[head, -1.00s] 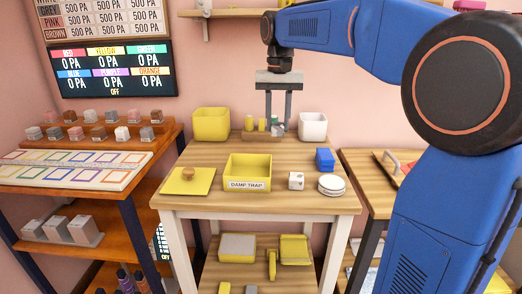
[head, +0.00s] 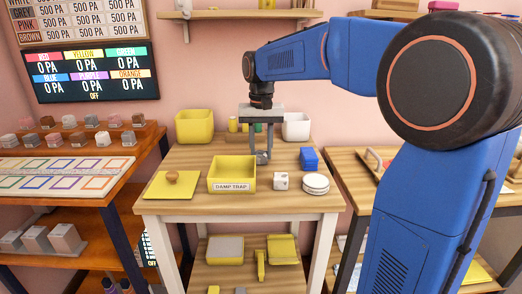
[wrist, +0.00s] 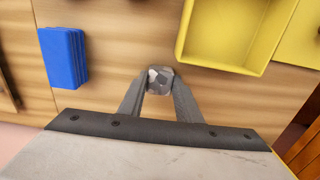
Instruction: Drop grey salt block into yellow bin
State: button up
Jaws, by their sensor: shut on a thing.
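The grey salt block (wrist: 160,80) is a small mottled grey lump between my fingertips in the wrist view. My gripper (head: 262,157) is shut on it, above the wooden table in the head view; its exact height is hard to tell. The block (head: 261,158) is small and partly covered by the fingers there. A yellow bin (head: 194,126) stands at the table's back left, left of and behind my gripper. A yellow open tray (head: 232,187) labelled DAMP TRAP is in front and to the left; it also shows in the wrist view (wrist: 222,62).
A white bin (head: 296,126) stands at the back right. A blue block (head: 309,158), a white cube (head: 281,181) and white discs (head: 316,184) are at right. Small yellow and green items (head: 233,124) stand behind my gripper.

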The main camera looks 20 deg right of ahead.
jog(key=shift+f, duration=0.15)
jog(key=o, duration=1.1)
jog(key=shift+c, duration=0.2)
